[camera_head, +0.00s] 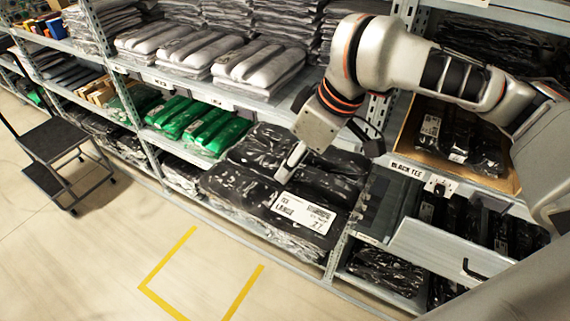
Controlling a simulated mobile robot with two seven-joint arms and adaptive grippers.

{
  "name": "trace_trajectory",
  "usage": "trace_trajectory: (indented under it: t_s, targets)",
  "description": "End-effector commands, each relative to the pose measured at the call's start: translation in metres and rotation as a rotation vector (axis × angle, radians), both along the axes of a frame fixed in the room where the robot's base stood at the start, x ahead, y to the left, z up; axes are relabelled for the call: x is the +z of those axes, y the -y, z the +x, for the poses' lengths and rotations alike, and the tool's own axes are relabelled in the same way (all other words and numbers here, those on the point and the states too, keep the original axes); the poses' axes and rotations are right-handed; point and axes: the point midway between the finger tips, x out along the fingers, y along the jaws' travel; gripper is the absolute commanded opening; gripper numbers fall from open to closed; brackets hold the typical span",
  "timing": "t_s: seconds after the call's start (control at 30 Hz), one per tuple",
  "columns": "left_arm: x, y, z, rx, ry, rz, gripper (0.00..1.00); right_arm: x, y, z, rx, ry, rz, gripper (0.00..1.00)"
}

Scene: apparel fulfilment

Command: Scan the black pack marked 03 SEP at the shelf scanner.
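Black packs (270,190) lie in stacks on the lower shelf, and more black packs (462,138) lie in an open cardboard box at right. One lower pack has a large white label (304,213); I cannot read 03 SEP on any pack. My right gripper (333,156), on the arm from the right, hangs over the lower black stacks. Its fingers are apart, with nothing seen between them. A small white device (440,185) sits on the shelf edge beside the BLACK TEE sign (407,168); I cannot tell whether it is the scanner. My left gripper is out of view.
Grey packs (205,52) fill the upper shelf, with green packs (197,122) below. A metal shelf upright (340,240) stands right of the labelled pack. A step stool (57,150) stands at left. The floor with yellow tape (168,258) is clear.

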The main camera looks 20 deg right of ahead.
Motion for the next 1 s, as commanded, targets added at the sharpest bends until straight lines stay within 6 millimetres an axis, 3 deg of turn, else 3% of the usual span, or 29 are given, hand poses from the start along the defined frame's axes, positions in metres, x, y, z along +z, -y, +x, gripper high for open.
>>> trace_trajectory:
  t_s: [0.6, 1.0]
  targets:
    - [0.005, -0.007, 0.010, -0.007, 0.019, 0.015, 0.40, -0.030, 0.055, 0.046, -0.004, -0.001, 0.001, 0.05]
    - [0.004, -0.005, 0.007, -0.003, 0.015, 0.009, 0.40, -0.028, 0.053, 0.045, 0.000, 0.001, 0.000, 0.05]
